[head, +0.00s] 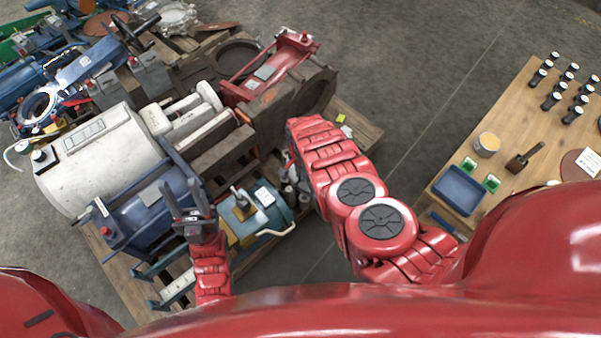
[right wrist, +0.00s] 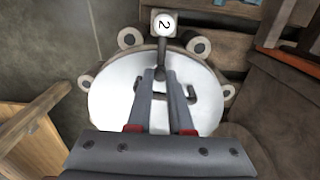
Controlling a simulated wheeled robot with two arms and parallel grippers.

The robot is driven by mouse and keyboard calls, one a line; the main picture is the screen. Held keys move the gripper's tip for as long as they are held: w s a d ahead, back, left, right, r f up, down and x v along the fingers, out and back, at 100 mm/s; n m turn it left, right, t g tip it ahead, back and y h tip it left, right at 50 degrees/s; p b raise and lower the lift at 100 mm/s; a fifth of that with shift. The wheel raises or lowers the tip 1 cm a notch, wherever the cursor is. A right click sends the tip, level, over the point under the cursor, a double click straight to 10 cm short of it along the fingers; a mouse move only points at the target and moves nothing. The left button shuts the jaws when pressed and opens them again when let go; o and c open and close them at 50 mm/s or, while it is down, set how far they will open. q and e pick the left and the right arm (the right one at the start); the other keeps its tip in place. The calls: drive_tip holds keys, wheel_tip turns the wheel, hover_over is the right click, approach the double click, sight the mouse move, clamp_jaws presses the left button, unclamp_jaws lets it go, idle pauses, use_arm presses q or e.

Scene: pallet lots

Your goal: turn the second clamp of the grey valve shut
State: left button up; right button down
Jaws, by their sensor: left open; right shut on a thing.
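The grey valve fills the middle of the right wrist view with its pale round face (right wrist: 110,103). Several round knobs sit around its rim. The second clamp (right wrist: 164,24) is at the top of the rim, a white block marked 2, with a dark lever (right wrist: 162,50) pointing down over the face. My right gripper (right wrist: 161,76) is shut on the lower end of this lever. In the head view my right forearm hides the right gripper and most of the valve; only small grey parts (head: 291,194) show beside it. My left gripper (head: 187,211) is open over the pallet, apart from the valve.
A white tank (head: 105,150), a blue machine (head: 150,205) and a red-framed machine (head: 275,70) crowd the pallet around my grippers. A wooden table (head: 500,115) with a blue tray (head: 459,190) stands at right. Grey floor between is clear.

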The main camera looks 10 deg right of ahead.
drive_tip(key=shift+s, duration=0.1)
drive_tip(key=c, duration=0.8)
unclamp_jaws()
drive_tip(key=shift+r, duration=0.1)
drive_tip(key=shift+r, duration=0.3)
wheel_tip(320, 180, up, 16)
drive_tip(key=p, duration=0.5)
drive_tip(key=shift+r+p, duration=0.25)
drive_tip(key=shift+p, duration=0.05)
